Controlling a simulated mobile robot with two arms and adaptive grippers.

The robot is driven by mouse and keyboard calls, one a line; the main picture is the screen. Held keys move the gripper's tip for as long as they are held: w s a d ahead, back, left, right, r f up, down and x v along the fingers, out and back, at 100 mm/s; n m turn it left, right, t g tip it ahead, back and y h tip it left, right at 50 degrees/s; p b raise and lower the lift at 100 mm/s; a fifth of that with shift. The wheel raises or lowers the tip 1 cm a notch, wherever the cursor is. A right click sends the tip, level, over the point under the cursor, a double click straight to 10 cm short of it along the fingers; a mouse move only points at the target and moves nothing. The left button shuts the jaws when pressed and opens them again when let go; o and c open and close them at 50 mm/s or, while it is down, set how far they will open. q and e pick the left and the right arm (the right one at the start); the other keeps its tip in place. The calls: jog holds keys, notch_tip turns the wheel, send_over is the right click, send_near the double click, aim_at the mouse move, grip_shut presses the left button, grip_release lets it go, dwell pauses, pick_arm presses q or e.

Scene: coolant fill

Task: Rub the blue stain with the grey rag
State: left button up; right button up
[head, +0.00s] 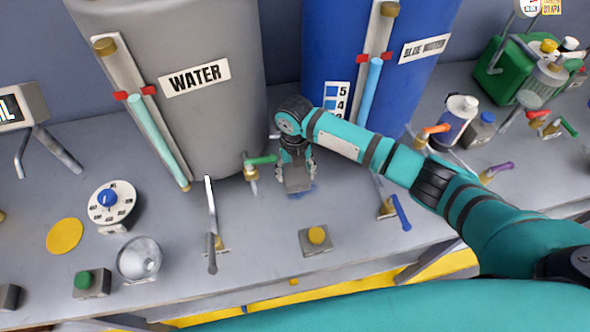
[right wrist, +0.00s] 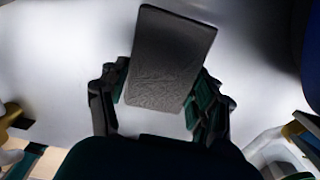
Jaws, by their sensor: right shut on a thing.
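My right gripper (head: 296,170) reaches down to the grey worktop in front of the water tank. It is shut on the grey rag (head: 298,184), a dark grey block-like pad. In the right wrist view the rag (right wrist: 170,55) sits between the two fingers of my right gripper (right wrist: 160,98). The blue stain (head: 311,189) shows as a faint blue smear at the rag's edge; the rag hides most of it. The rag is over the stain and looks low at the worktop; I cannot tell for sure whether it touches. My left gripper is not in view.
The grey water tank (head: 200,120) with its green-handled tap (head: 260,160) stands close on the left. The blue tank (head: 405,110) is behind my right arm. A lever (head: 211,230), a yellow button box (head: 317,236) and a blue-handled valve (head: 400,212) stand nearer.

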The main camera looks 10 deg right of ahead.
aim_at(299, 188)
jog(key=shift+f+b, duration=0.55)
jog(key=shift+f, duration=0.35)
jog(key=shift+s+r+p, duration=0.2)
jog(key=shift+s+p, duration=0.15)
jog(key=shift+p, duration=0.25)
jog(key=shift+s+r+p, duration=0.15)
jog(key=shift+s+p, duration=0.95)
jog(key=shift+p, duration=0.1)
jog(key=shift+s, duration=0.5)
jog(key=shift+s+p, duration=0.5)
jog(key=shift+p, duration=0.35)
jog(key=shift+s+p, duration=0.6)
jog(key=shift+s, duration=0.2)
jog(key=shift+s+f, duration=0.35)
jog(key=shift+f, duration=0.15)
